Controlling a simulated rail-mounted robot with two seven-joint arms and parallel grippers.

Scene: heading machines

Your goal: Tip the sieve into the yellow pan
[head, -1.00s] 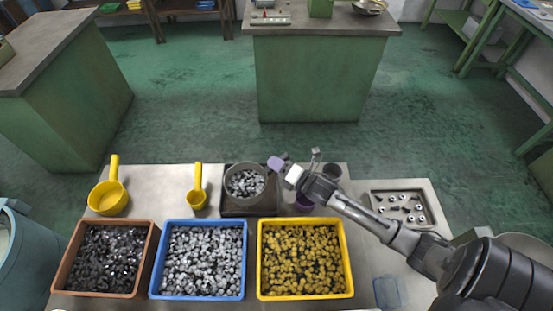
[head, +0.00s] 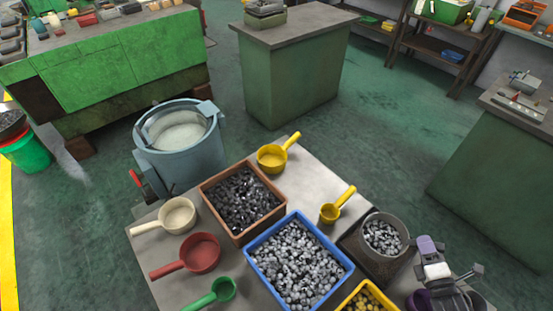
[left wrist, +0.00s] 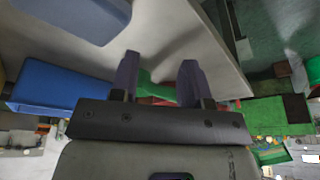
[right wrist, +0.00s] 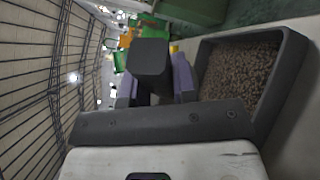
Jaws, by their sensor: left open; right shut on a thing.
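The sieve (head: 400,251) is a round grey vessel with silvery pieces in it, over a dark square tray (head: 357,252). I cannot tell whether it touches the tray. My right gripper (head: 428,248) is at its right side, with one purple finger showing. In the right wrist view its fingers are shut on a dark block (right wrist: 150,62), apparently the sieve's handle.
A brown crate (head: 207,195) of dark pieces, a blue crate (head: 262,271) of silvery pieces and a yellow crate (head: 350,297) fill the table's middle. Cream (head: 178,215), red (head: 200,252) and green (head: 223,289) pans are at left. A blue-grey drum (head: 178,160) stands beside the table.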

